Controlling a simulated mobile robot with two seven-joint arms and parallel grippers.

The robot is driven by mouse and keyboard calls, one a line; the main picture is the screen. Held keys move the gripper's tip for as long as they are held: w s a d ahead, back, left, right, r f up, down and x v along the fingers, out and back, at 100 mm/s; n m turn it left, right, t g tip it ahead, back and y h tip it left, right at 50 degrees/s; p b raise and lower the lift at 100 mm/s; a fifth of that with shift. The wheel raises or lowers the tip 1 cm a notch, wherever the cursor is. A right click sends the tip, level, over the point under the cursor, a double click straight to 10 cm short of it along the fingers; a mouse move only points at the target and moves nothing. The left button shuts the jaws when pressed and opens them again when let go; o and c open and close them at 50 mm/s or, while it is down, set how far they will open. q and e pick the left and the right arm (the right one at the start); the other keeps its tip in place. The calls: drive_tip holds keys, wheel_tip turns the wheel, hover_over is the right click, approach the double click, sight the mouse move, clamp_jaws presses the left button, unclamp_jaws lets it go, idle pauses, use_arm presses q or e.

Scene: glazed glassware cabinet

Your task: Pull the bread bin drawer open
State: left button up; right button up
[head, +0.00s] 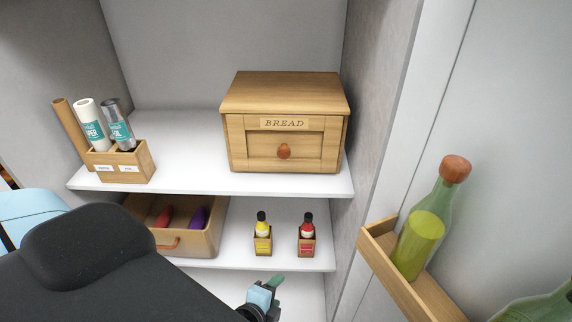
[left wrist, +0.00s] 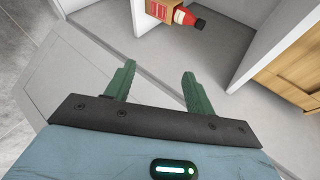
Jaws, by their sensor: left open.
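The wooden bread bin (head: 284,95) stands on the upper white shelf, right of the middle in the head view. Its front drawer (head: 250,146) looks closed flush, with a round brown knob (head: 284,151) under the BREAD label. My left gripper (head: 277,283) is low in the head view, below the lower shelf's front edge and well below the bin. In the left wrist view its two green fingers (left wrist: 156,80) are apart with nothing between them. A wooden front at the right edge (left wrist: 292,72) may be the bin. My right gripper is not in view.
A holder with rolls (head: 122,163) stands left on the upper shelf. Below are an open wooden drawer box (head: 200,240), a yellow bottle (head: 262,234) and a red bottle (head: 306,232). A door rack (head: 408,283) with a green bottle (head: 420,240) is at right.

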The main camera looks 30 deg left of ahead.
use_arm(q)
drive_tip(key=w+a+r+m+t+y, duration=0.2)
drive_tip(key=w+a+r+m+y, duration=0.1)
drive_tip(key=w+r+m, duration=0.6)
drive_tip(key=m+t+y+b, duration=0.1)
drive_tip(key=m+t+y, duration=0.1)
drive_tip(key=m+y, duration=0.35)
approach(284, 155)
drive_tip(key=shift+n, duration=0.35)
drive_tip(key=shift+x, duration=4.2)
drive_tip(key=shift+r, duration=0.1)
clamp_jaws()
